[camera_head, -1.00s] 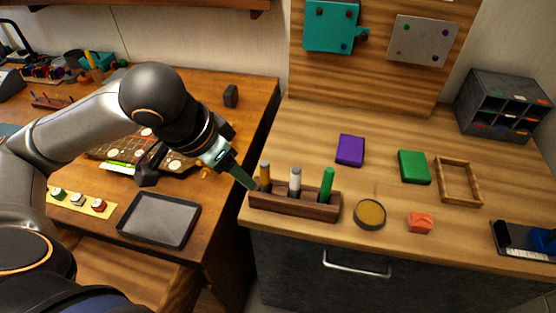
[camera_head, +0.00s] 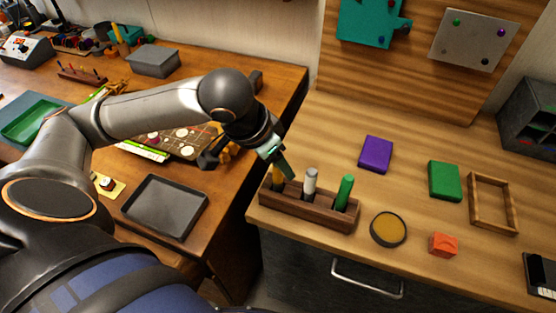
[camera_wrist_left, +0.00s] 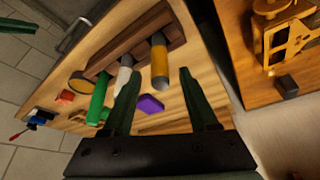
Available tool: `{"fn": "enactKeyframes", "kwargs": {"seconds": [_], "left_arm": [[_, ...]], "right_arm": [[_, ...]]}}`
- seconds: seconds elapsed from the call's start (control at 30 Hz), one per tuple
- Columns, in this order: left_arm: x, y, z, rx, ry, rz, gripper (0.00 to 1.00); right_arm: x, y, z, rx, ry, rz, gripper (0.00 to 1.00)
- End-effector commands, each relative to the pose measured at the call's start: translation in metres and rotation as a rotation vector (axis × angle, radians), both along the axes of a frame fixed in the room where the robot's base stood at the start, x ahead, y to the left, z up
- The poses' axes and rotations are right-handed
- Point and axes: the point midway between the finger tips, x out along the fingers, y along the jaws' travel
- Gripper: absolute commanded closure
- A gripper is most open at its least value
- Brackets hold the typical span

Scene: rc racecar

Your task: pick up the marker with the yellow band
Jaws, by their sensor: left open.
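A dark wooden holder (camera_head: 318,214) stands at the left front edge of the right-hand bench with three upright markers. The marker with the yellow band (camera_head: 277,181) is in its left end, partly hidden by my left gripper (camera_head: 283,164). A white-grey marker (camera_head: 310,182) stands in the middle and a green marker (camera_head: 344,192) at the right. In the left wrist view my left gripper (camera_wrist_left: 158,84) is open and empty. The yellow-banded marker (camera_wrist_left: 159,62) appears between its fingertips, with its end towards me; I cannot tell if they touch. My right gripper is not in view.
Right of the holder lie a round tin (camera_head: 388,229), an orange block (camera_head: 443,244), a purple block (camera_head: 376,154), a green block (camera_head: 445,180) and a wooden frame (camera_head: 493,203). A black tray (camera_head: 164,205) lies on the left table, across a gap.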

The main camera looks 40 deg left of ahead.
Motion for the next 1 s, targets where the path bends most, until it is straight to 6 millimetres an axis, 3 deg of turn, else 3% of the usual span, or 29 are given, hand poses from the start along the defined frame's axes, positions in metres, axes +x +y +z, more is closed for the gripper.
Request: {"fn": "enactKeyframes", "kwargs": {"seconds": [0.2, 0.53, 1.0], "left_arm": [[0.01, -0.003, -0.033, 0.0, 0.003, 0.001, 0.41], [0.013, -0.004, -0.039, 0.001, 0.001, -0.001, 0.41], [0.013, -0.004, -0.039, 0.0, 0.0, -0.001, 0.93]], "right_arm": [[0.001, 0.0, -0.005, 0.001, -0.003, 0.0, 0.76], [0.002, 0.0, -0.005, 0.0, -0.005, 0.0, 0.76], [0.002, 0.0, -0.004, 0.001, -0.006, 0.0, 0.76]]}}
